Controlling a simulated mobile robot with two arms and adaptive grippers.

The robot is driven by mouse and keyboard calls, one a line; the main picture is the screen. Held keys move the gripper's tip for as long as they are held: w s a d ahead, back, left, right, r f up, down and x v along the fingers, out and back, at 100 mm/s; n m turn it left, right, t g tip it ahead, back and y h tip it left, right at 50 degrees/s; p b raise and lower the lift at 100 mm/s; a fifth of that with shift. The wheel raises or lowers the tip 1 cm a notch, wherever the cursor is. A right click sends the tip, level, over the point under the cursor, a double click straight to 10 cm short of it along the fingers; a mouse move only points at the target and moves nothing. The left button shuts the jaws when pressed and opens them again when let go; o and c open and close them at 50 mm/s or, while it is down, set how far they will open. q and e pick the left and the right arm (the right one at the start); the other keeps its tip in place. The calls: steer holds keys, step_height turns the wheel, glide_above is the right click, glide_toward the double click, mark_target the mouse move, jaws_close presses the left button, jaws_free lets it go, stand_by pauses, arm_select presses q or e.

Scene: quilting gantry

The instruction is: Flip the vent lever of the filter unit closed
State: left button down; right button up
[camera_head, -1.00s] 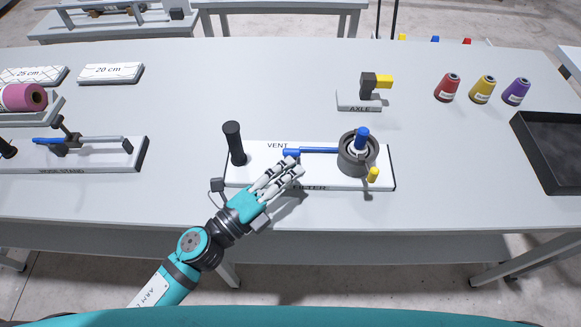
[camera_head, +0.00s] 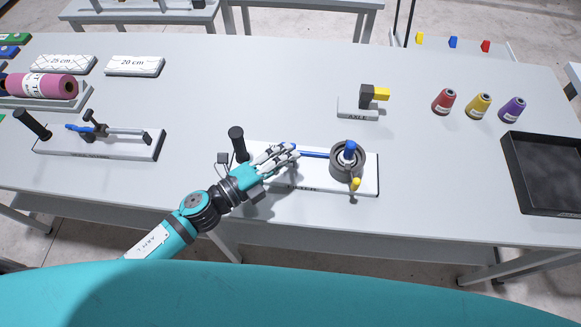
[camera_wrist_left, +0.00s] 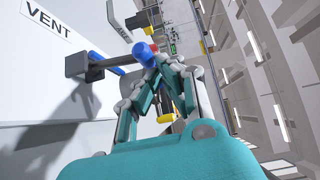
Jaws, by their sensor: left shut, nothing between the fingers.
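The filter unit (camera_head: 368,187) is a white base with a dark round housing (camera_head: 336,172), a blue knob on top and a yellow-tipped stalk at its front. A thin blue bar (camera_head: 314,155), apparently the vent lever, lies nearly flat, running left from the housing. My left gripper (camera_head: 293,151) is shut and empty, its fingertips close to the bar's left end; contact is unclear. In the left wrist view the fingertips (camera_wrist_left: 156,63) are beside a blue ball, right of a dark block (camera_wrist_left: 77,64) near the VENT lettering. The fingers hide part of the bar. My right gripper is out of view.
A black upright handle (camera_head: 238,141) stands at the base's left end. The axle stand (camera_head: 357,114) and cones of thread (camera_head: 479,106) are behind and right. A black tray (camera_head: 570,208) is far right, a hose stand (camera_head: 155,156) left.

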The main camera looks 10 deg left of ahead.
arm_select(q)
steer(key=w, duration=0.2)
steer(key=shift+w+a+r+p, duration=0.3)
steer(key=shift+a+r+p, duration=0.05)
steer(key=shift+r+p, duration=0.05)
steer(key=shift+w+d, duration=0.15)
steer(key=shift+w, duration=0.6)
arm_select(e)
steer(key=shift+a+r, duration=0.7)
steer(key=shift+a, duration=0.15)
arm_select(q)
steer(key=shift+w, duration=0.1)
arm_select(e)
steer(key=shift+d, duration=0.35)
